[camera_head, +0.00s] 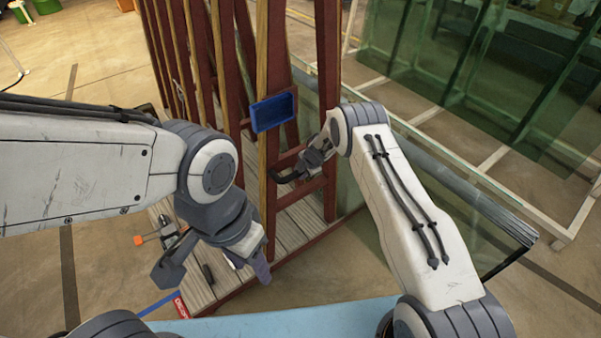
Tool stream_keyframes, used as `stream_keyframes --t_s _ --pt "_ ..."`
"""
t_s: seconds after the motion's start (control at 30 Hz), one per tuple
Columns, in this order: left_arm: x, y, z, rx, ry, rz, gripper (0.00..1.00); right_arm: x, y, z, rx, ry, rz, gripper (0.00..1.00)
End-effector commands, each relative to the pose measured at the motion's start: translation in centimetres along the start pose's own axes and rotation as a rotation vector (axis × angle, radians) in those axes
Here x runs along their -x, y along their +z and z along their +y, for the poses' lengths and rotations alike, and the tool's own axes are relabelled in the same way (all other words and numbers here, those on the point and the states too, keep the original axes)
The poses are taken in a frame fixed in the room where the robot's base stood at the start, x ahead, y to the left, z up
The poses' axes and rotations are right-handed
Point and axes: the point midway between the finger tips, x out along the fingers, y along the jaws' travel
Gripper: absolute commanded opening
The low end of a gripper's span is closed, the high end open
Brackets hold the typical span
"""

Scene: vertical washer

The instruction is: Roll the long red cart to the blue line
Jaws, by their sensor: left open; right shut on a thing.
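The long red cart (330,85) has tall dark-red uprights, wooden strips and a slatted wooden deck (300,222). It stands ahead of me and runs toward the upper left. My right gripper (288,174) is shut on part of the cart's red end frame, near a crossbar. The exact grip is partly hidden by the gripper. My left gripper (215,270) is open and empty, above the near left end of the deck. A short blue strip (160,303), perhaps the blue line, shows on the floor at the lower left, partly hidden by my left arm.
A blue panel (273,112) is on the cart's end frame. Glass sheets (450,70) on a pale frame stand at the right. An orange-tipped clamp (150,238) is by the deck's left edge. Open floor (110,270) lies at left. A light blue surface (285,321) is at the bottom.

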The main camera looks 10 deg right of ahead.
Motion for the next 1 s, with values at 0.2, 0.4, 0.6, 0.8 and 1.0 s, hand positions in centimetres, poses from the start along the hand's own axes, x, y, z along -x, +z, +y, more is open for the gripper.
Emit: stream_keyframes --t_s 0.2,0.4,0.6,0.8,1.0 --pt "0.05 0.00 0.00 0.000 0.000 0.000 0.50 0.12 -0.34 0.77 0.004 0.010 0.003 0.00" --pt "0.36 -0.02 0.03 0.000 0.000 0.000 0.50 0.09 -0.29 1.19 0.004 0.013 0.002 0.00" --pt "0.41 -0.02 0.03 0.000 0.000 0.000 0.50 -0.03 -0.25 1.39 0.004 0.014 0.000 0.00" --pt "0.42 -0.02 0.03 0.000 0.000 0.000 0.50 0.04 -0.20 1.45 0.004 0.015 -0.001 0.00" --pt "0.44 -0.02 0.03 0.000 0.000 0.000 0.50 0.11 -0.11 1.43 0.004 0.016 -0.002 0.59"
